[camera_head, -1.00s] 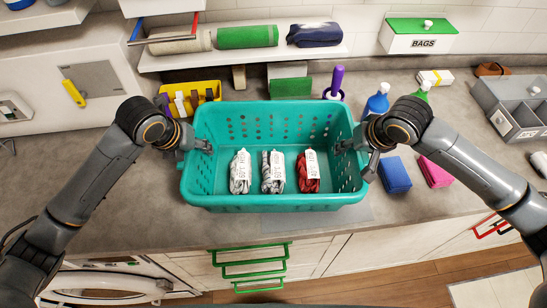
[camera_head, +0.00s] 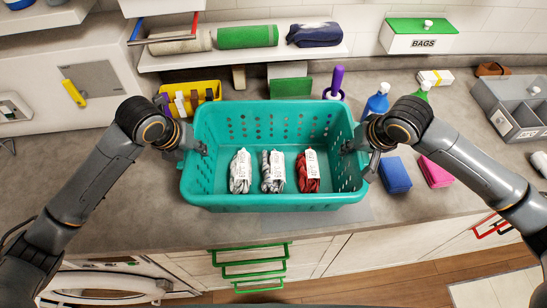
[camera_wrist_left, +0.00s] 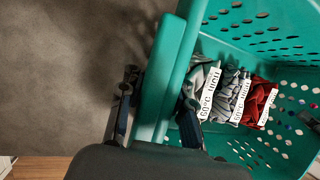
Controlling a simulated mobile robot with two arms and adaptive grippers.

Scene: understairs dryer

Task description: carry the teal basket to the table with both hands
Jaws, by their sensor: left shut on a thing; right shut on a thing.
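The teal basket (camera_head: 275,200) is over the grey counter in the middle of the head view; I cannot tell whether it touches the counter. Three tagged bundles lie in it: a light one (camera_head: 238,178), a grey one (camera_head: 272,182) and a red one (camera_head: 307,180). My left gripper (camera_head: 200,149) is shut on the basket's left rim. In the left wrist view its fingers (camera_wrist_left: 155,105) straddle the teal rim (camera_wrist_left: 165,75). My right gripper (camera_head: 350,147) is shut on the basket's right rim. No table apart from the counter is clearly in view.
A grey divided box (camera_head: 515,105) stands far right. Counter left is bare.

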